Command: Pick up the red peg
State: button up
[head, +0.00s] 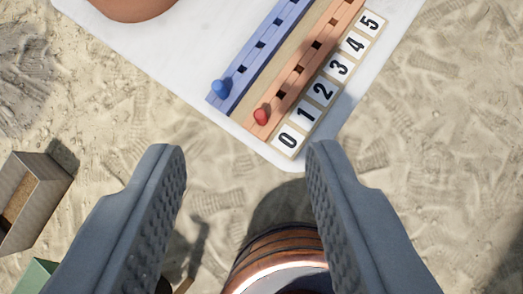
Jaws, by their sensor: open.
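The red peg (261,116) stands near the lower end of an orange strip (298,75) with a row of dark square holes. The strip lies on a white table (196,56), beside a number strip (327,88) marked 0 to 5; the peg is beside the low-number end. My gripper (246,150) is open and empty. Its two grey fingers stand wide apart in the lower half of the view. The peg appears between and above the fingertips in the picture, with no finger touching it.
A blue peg (221,87) stands at the lower end of a parallel blue strip (256,58). A terracotta pot (132,7) is cut off at the top left. A cardboard box (27,203) and a wooden barrel (277,246) are on the sand below the table edge.

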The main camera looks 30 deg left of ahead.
aim_at(260, 113)
jog(key=w+f+m+g, duration=0.2)
jog(key=w+f+g, duration=0.55)
jog(key=w, duration=0.25)
jog(key=shift+g, duration=0.35)
jog(key=f, duration=1.2)
jog(key=shift+s+d, duration=0.2)
jog(key=shift+s+a+f, duration=0.1)
jog(key=shift+a+f, duration=0.05)
jog(key=shift+f, duration=1.15)
jog(key=shift+s+a+f, duration=0.1)
jog(key=shift+a+f, duration=0.05)
jog(key=shift+f, duration=1.1)
grip_shut()
